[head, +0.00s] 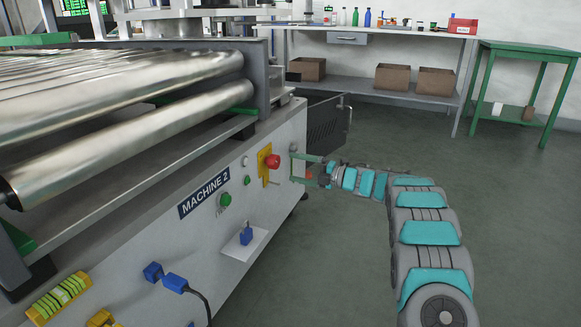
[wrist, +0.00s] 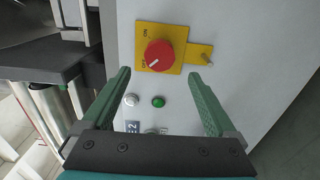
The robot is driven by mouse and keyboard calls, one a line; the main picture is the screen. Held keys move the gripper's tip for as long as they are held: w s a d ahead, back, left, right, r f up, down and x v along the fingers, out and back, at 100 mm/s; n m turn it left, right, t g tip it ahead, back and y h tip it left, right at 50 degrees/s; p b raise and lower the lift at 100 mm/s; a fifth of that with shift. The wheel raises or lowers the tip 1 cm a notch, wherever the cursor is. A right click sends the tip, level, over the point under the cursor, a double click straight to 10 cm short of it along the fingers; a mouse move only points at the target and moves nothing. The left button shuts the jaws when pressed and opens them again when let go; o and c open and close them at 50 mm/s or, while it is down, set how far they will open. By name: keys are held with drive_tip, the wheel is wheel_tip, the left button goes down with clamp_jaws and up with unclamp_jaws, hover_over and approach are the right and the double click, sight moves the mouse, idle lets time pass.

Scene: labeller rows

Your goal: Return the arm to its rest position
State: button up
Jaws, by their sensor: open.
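My arm, grey with teal bands, reaches from the lower right of the head view toward the side panel of Machine 2. My gripper (head: 303,168) has green fingers and is beside the panel's upper right end. In the wrist view my gripper (wrist: 163,88) is open, with its two green fingers spread apart and nothing between them. A red rotary knob (wrist: 159,55) on a yellow plate lies ahead of the fingertips, its pointer toward OFF. The knob also shows in the head view (head: 272,161). I cannot tell how far the fingertips are from the panel.
The machine (head: 240,200) with metal rollers fills the left. It carries a green button (head: 224,199) and blue plugs (head: 174,283). A workbench (head: 400,40) with bottles and cardboard boxes, and a green table (head: 525,50), stand behind. The floor (head: 350,260) between machine and arm is clear.

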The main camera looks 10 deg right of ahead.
drive_tip(key=w+d+r+m+t+h, duration=0.3)
drive_tip(key=w+r+m+t+h, duration=0.15)
drive_tip(key=r+m, duration=0.2)
drive_tip(key=s+d+r+m+h, duration=0.55)
drive_tip(key=d+m+h, duration=0.3)
drive_tip(key=h, duration=0.25)
drive_tip(key=s+f+m+g+h, duration=0.2)
drive_tip(key=s+m+g, duration=0.15)
drive_tip(key=s, duration=0.55)
drive_tip(key=s+f+m+g+h, duration=0.1)
drive_tip(key=s+m+g+h, duration=0.1)
drive_tip(key=s+m, duration=0.45)
drive_tip(key=s+a+f+m+g+y, duration=0.15)
drive_tip(key=s+a+f+g, duration=0.35)
drive_tip(key=s, duration=1)
drive_tip(key=s+a+f+m+g+y, duration=0.15)
drive_tip(key=s+a+f, duration=0.4)
drive_tip(key=s, duration=1.05)
drive_tip(key=s+a+f+m+g+y, duration=0.15)
drive_tip(key=s+a+g, duration=0.45)
drive_tip(key=s, duration=0.9)
wheel_tip(320, 180, up, 13)
drive_tip(key=a+t+p, duration=0.1)
drive_tip(key=p, duration=1.2)
drive_tip(key=shift+s+a+p, duration=0.15)
drive_tip(key=shift+s+p, duration=0.25)
drive_tip(key=shift+s, duration=0.05)
